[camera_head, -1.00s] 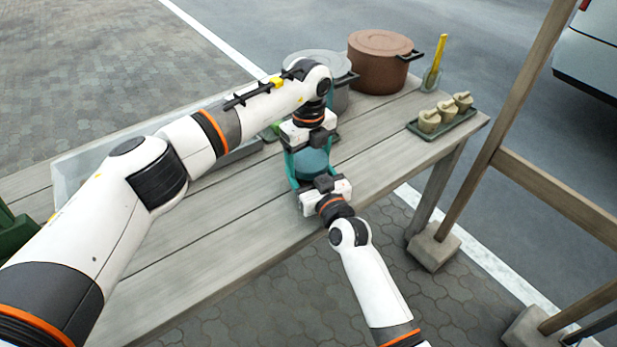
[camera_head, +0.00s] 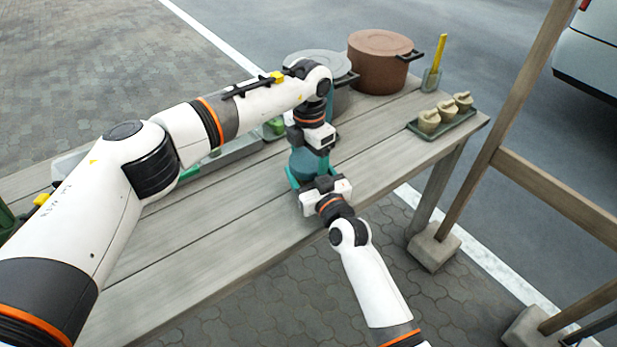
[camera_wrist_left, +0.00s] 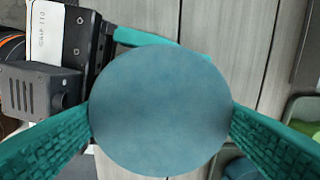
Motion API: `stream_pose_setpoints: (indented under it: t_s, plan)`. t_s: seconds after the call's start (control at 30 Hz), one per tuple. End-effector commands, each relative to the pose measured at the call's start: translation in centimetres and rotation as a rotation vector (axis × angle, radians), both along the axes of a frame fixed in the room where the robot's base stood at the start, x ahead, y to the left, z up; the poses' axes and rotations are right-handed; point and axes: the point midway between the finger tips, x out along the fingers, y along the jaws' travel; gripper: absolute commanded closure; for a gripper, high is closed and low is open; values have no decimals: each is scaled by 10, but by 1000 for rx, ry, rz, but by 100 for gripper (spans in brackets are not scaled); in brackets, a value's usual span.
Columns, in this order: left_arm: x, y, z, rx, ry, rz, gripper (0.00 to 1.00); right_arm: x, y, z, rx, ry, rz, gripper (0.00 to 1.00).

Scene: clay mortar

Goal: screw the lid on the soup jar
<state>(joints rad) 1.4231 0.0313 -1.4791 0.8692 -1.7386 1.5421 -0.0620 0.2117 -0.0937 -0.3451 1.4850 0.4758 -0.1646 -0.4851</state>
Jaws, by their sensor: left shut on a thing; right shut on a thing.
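The soup jar (camera_head: 302,166) is a blue-teal rounded vessel standing near the table's front edge, partly covered by my grippers. The lid (camera_wrist_left: 160,112) is a round, flat blue-teal disc filling the middle of the left wrist view. My left gripper (camera_head: 308,155) comes from above and is shut on the lid, its ribbed teal fingers on both sides of the disc. My right gripper (camera_head: 308,178) comes from the front edge and is shut on the jar below. The lid hides the jar's rim and thread, so I cannot tell how far it is seated.
A grey pot (camera_head: 318,62) and a brown pot (camera_head: 376,68) stand at the back. A yellow-handled tool (camera_head: 440,52) stands in a small container beside them. A green tray (camera_head: 466,124) holds several beige pieces at the right. The front-left planks are clear.

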Motion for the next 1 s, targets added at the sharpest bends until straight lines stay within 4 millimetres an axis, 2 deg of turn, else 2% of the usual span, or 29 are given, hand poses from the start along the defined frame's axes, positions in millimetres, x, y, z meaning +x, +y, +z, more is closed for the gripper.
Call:
stream_pose_setpoints:
  t_s: [0.2, 0.33, 0.47, 0.5, 0.63, 0.87, 1.0]
  plan:
    - [1, 1, 0, 1, -2, -479, 49, 0, 0, 0, 0, -1, -1, 91]
    - [1, 1, 0, 2, -3, -695, 49, 0, 0, 0, 0, -1, 0, 91]
    - [1, 1, 0, 2, -3, -693, 49, 0, 0, 0, 0, -1, 0, 91]
    - [1, 1, 0, 2, -3, -692, 20, 0, 0, 0, 0, -1, 0, 91]
    - [1, 1, 0, 1, -2, -691, 0, 0, 0, 0, 0, -1, 0, 91]
    - [0, 0, 0, -1, 0, -693, 0, 0, 0, 0, 0, -1, -1, 91]
    - [0, -1, 12, -1, -2, -694, 0, 0, 0, 0, -1, 0, -1, 91]
